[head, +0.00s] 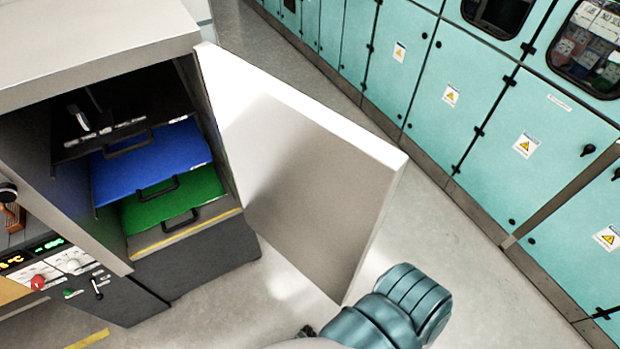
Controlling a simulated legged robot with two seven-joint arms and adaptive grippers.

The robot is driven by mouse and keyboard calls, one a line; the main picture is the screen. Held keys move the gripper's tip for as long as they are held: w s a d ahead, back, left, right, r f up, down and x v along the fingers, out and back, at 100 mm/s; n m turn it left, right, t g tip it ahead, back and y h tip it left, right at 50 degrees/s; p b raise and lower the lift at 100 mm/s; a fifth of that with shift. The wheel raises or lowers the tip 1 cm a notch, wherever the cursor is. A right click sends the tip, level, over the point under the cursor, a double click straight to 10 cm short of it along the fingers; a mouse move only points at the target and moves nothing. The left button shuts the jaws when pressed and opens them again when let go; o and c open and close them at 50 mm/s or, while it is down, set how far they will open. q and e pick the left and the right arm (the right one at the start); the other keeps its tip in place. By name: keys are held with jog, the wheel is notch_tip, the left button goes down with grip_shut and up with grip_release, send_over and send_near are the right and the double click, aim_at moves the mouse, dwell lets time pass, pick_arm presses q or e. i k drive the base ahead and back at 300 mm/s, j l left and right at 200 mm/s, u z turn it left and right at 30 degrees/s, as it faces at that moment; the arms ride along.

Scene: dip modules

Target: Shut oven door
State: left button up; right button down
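The oven (70,45) is a light grey cabinet at the left of the head view. Its door (300,165) is a pale panel hinged on the right side of the opening and stands wide open, swung out to the right. Inside are a black tray (120,100), a blue tray (165,155) and a green tray (190,195), stacked with dark handles. A teal part of my arm (390,310) shows at the bottom, beside the door's lower outer corner; whether it touches the door I cannot tell. No gripper fingers show.
A control panel (60,265) with a red button and lit displays is at the lower left. A row of teal cabinets (470,110) with warning labels runs along the right. Grey floor (470,260) lies clear between the door and the cabinets.

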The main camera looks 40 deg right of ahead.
aim_at(316, 185)
jog(key=l+u, duration=0.15)
jog(key=l, duration=0.3)
jog(key=k+l+u, duration=0.1)
jog(key=l, duration=0.35)
jog(key=k+l+u, duration=0.15)
jog(key=l, duration=0.3)
jog(key=k+l+u, duration=0.15)
jog(key=l, duration=0.3)
jog(key=k+l+u, duration=0.1)
jog(key=l, duration=0.35)
